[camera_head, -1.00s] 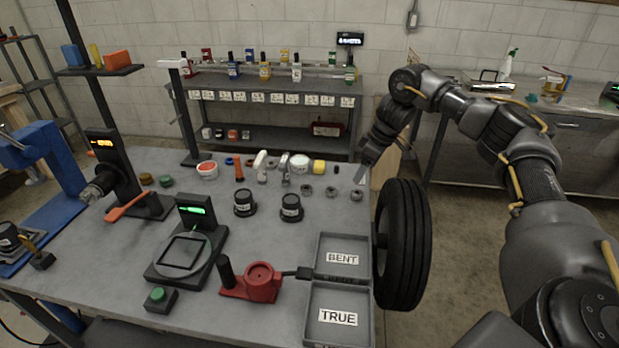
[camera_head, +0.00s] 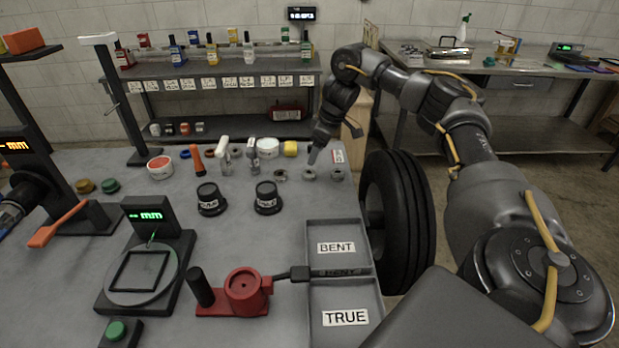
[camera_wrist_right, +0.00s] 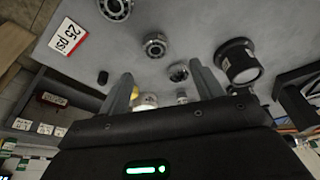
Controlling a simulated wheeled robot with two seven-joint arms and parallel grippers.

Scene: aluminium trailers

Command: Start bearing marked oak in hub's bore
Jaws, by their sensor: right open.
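Several small grey ring bearings lie in a row at the back right of the bench: a left one (camera_head: 280,175), a middle one (camera_head: 309,173) and a right one (camera_head: 337,175). No marking on them is readable, so I cannot tell which is oak. My right gripper (camera_head: 315,154) is open and empty, pointing down by the middle bearing. In the right wrist view, its two fingers (camera_wrist_right: 162,85) are spread, with bearings beyond them (camera_wrist_right: 155,46) (camera_wrist_right: 179,72). A black tyre (camera_head: 403,220) stands at the bench's right edge; its hub bore is not visible. My left gripper is out of view.
Two black labelled cups (camera_head: 211,199) (camera_head: 267,198) stand in front of the bearings. The BENT tray (camera_head: 313,228) and TRUE tray (camera_head: 316,300) lie front right. A red fixture (camera_head: 245,290) and a gauge (camera_head: 150,268) stand left of them. White and yellow items crowd left of the gripper.

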